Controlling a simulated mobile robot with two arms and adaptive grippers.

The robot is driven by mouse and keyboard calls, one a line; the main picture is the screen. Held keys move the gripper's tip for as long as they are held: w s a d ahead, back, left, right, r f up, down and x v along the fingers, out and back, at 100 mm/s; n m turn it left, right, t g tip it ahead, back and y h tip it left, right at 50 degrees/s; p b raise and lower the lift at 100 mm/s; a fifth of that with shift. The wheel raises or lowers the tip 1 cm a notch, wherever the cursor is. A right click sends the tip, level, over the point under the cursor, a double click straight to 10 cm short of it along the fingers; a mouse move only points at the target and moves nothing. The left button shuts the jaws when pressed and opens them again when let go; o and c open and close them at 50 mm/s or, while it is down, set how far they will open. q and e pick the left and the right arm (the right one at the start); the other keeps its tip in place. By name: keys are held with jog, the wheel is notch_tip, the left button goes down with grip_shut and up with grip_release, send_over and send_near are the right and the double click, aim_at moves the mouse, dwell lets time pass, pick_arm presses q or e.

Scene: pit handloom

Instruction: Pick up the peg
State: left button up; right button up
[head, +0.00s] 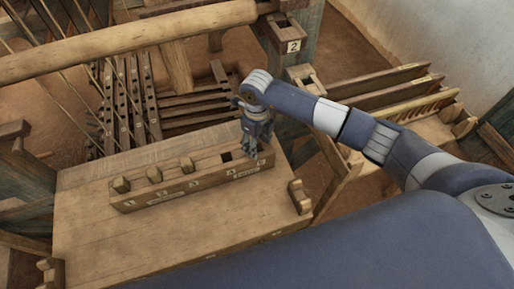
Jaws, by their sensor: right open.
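A long wooden peg rack (190,187) sits on the wooden bench. Three wooden pegs stand in it: one at the left end (121,184), one beside it (154,174) and one near the middle (187,165). A dark square hole (227,156) right of them is empty. My right gripper (254,152) is open and points down at the right end of the rack. Its fingers and the rack's end overlap in the picture, so I cannot tell whether a peg is between them. My left gripper is out of view.
The bench top (200,235) is bare in front of the rack. A thick wooden beam (120,47) crosses behind, with a post marked 2 (293,46) at its right end. Slatted treadles (190,100) lie below. A wooden bracket (299,197) stands at the bench's right edge.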

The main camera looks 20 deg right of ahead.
jog(key=c, duration=1.1)
jog(key=shift+c, duration=0.3)
jog(key=shift+r, duration=0.2)
